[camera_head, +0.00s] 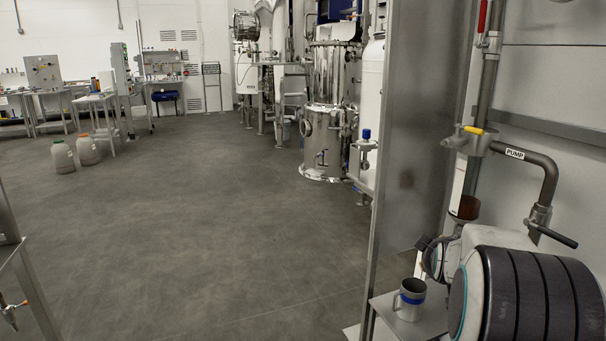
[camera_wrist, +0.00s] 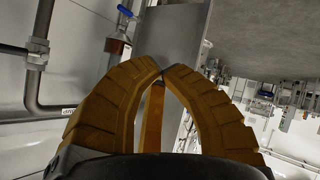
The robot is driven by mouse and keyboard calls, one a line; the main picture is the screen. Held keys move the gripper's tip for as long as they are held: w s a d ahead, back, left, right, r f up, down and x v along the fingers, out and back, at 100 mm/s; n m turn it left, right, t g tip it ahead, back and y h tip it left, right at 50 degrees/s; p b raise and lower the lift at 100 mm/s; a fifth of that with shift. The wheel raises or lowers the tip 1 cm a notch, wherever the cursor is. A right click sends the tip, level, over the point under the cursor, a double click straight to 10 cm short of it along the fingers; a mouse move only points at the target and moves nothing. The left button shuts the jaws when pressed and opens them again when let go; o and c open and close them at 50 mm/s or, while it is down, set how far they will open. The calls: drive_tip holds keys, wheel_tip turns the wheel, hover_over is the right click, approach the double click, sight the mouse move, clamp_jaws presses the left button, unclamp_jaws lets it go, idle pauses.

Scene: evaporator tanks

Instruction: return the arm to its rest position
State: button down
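My gripper (camera_wrist: 162,73) shows in the wrist view with orange-brown ridged fingers. The fingertips meet or nearly meet, and nothing shows between them. Part of my arm (camera_head: 530,295), white with dark bands, fills the lower right of the head view, in front of the pipework. My gripper's fingers cannot be made out in the head view.
A pipe marked PUMP (camera_head: 515,153) and a sight glass with brown liquid (camera_head: 468,207) stand close to my arm. A metal cup with a blue band (camera_head: 409,299) stands on a small shelf beside a steel post (camera_head: 410,150). Open floor (camera_head: 200,220) lies left.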

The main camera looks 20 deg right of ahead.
drive_tip(key=s+a+r+g+y+p, duration=0.1)
drive_tip(key=s+a+r+y+p, duration=0.3)
drive_tip(key=a, duration=0.6)
drive_tip(key=s+a+r+p, duration=0.2)
drive_tip(key=a+r+p, duration=0.35)
drive_tip(key=a, duration=0.35)
drive_tip(key=s+a+r+g+y+p, duration=0.1)
drive_tip(key=s+a+r+g+p, duration=0.1)
drive_tip(key=s+a+p, duration=0.3)
drive_tip(key=s+a+r+n+g+y+p, duration=0.1)
drive_tip(key=s+a+r+g+y+p, duration=0.1)
drive_tip(key=s+a+p, duration=0.3)
drive_tip(key=s+a+r, duration=0.1)
drive_tip(key=s+a, duration=0.2)
drive_tip(key=s, duration=0.3)
drive_tip(key=shift+s+a+r+n, duration=0.15)
drive_tip(key=shift+s+r+n, duration=0.15)
drive_tip(key=shift+r, duration=0.1)
